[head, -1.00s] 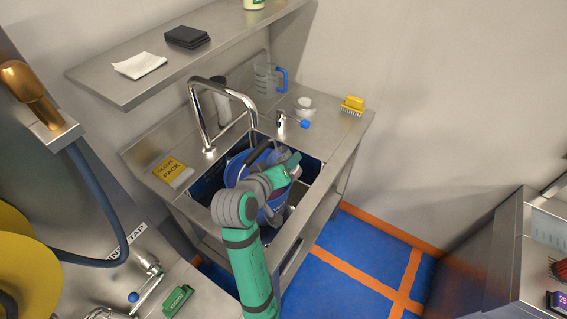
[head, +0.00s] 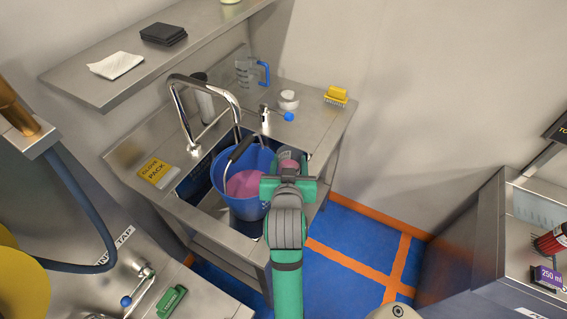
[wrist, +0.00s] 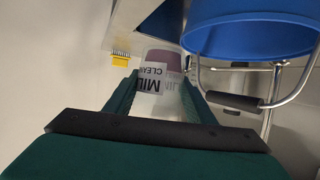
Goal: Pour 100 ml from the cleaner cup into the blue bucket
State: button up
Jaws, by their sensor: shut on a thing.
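The blue bucket (head: 229,189) stands in the sink with pink liquid (head: 245,184) in it and its handle raised. In the wrist view its blue wall (wrist: 250,38) fills the upper right. My gripper (head: 289,174) is shut on the clear cleaner cup (head: 291,156), just right of the bucket's rim. The cup holds some pink liquid and looks roughly upright; its exact tilt is hard to tell. In the wrist view the cup's label (wrist: 152,76) reads partly "MILD CLEAN" between my fingers. My gripper hides the cup's lower part in the head view.
A tall curved faucet (head: 181,110) rises behind the bucket. A blue-handled jug (head: 246,73), a white tub (head: 288,100) and a yellow brush (head: 336,96) stand along the back counter. A glove pack (head: 157,173) lies left of the sink. The floor (head: 345,235) at right is clear.

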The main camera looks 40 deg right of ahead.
jog(key=shift+s+d+r, duration=0.55)
jog(key=shift+s+r, duration=0.15)
jog(key=shift+s, duration=0.2)
jog(key=shift+s+d+r, duration=0.5)
jog(key=shift+s+r, duration=0.2)
jog(key=shift+s, duration=0.2)
